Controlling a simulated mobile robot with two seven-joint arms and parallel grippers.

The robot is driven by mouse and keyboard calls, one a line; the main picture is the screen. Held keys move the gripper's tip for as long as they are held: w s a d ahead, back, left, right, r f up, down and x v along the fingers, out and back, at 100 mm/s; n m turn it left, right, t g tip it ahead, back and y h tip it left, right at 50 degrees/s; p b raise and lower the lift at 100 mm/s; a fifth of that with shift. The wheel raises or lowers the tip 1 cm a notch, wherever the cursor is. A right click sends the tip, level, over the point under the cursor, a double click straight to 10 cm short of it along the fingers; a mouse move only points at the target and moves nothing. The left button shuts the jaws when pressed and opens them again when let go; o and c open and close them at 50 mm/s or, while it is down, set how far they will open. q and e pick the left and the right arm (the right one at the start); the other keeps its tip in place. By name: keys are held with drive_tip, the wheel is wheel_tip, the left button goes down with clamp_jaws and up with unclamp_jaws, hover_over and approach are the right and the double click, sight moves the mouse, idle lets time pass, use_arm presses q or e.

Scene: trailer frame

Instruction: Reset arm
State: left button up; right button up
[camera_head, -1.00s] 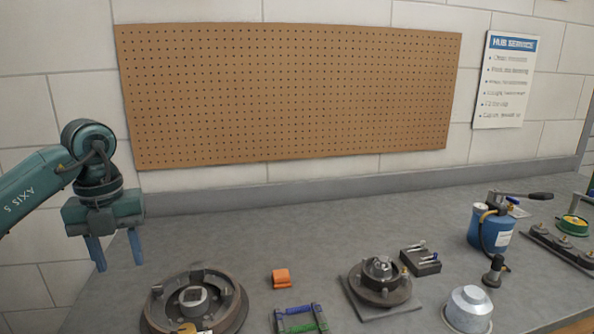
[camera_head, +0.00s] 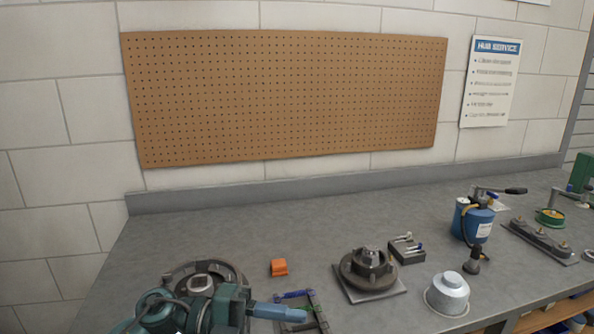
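My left gripper (camera_head: 300,315) is low in the head view, over the front left of the workbench. Its teal body (camera_head: 220,308) points right and covers part of a round brake drum (camera_head: 215,268). My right gripper is not in view.
The back strip of the bench is clear below the pegboard (camera_head: 290,98).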

use_arm(q)
drive_tip(key=w+a+f+n+t+y+p, duration=0.1)
drive_tip(key=a+f+n+t+y, duration=0.25)
drive_tip(key=n+t, duration=0.7)
drive_tip(key=w+a+f+n+t+y+p, duration=0.1)
drive_tip(key=a+f+n+t+y, duration=0.25)
drive_tip(key=n+t, duration=0.7)
drive_tip(key=s+a+f+n+g+y, duration=0.2)
drive_tip(key=s+f+n+g+y, duration=0.1)
drive_tip(key=f, duration=0.5)
drive_tip(key=s+a+f+n+g+y+p, duration=0.1)
drive_tip(key=s+a+f+n+g+y, duration=0.2)
drive_tip(key=s+f+n, duration=0.4)
drive_tip(key=s+f+g+y, duration=0.1)
drive_tip(key=s+g, duration=0.1)
drive_tip(key=s, duration=0.1)
drive_tip(key=shift+s+a+g, duration=0.2)
drive_tip(key=shift+a+g, duration=0.1)
